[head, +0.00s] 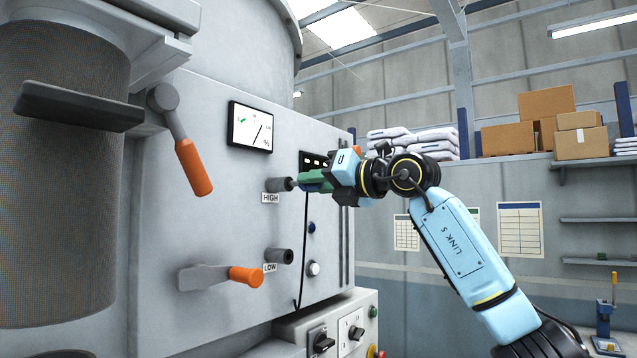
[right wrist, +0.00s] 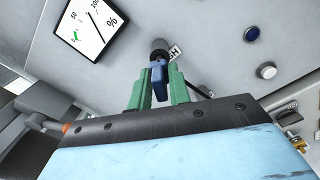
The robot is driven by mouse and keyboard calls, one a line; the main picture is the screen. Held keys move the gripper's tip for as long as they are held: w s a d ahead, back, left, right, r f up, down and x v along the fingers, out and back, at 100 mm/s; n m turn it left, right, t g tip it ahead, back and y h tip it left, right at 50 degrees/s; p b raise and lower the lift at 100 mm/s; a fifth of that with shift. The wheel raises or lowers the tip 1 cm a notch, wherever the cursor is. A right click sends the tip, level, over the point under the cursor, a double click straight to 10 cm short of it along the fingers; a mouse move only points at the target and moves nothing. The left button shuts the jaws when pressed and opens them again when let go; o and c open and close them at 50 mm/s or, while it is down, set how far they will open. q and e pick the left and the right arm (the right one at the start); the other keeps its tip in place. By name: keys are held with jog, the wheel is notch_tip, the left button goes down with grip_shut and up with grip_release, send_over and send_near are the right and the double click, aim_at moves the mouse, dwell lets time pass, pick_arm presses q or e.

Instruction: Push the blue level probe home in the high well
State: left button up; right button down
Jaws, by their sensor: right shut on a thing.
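My right gripper (head: 311,180) has green fingers and is shut on the blue level probe (head: 315,188), in front of the HIGH well (head: 276,185). The well is a dark grey round socket standing out from the machine's front. In the right wrist view the blue probe (right wrist: 159,82) sits between the green fingers (right wrist: 159,88), lined up with the high well (right wrist: 159,46). The probe's front end is at the well's mouth; how deep it sits I cannot tell. The LOW well (head: 279,256) below looks empty. My left gripper is not in view.
A gauge screen (head: 250,127) is above the high well. An orange-handled lever (head: 194,168) hangs to its left, and another orange handle (head: 245,277) sticks out beside the low well. A black cable (head: 305,245) hangs down the panel. A blue button (head: 311,228) is nearby.

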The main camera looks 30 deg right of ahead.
jog(key=shift+x, duration=1.45)
jog(key=c, duration=1.2)
grip_release()
jog(key=shift+s+d+b, duration=0.15)
jog(key=shift+s+b, duration=0.15)
jog(key=b+v, duration=0.4)
jog(key=v, duration=0.8)
jog(key=shift+s+b, duration=0.3)
jog(key=shift+b, duration=0.05)
jog(key=shift+d, duration=0.15)
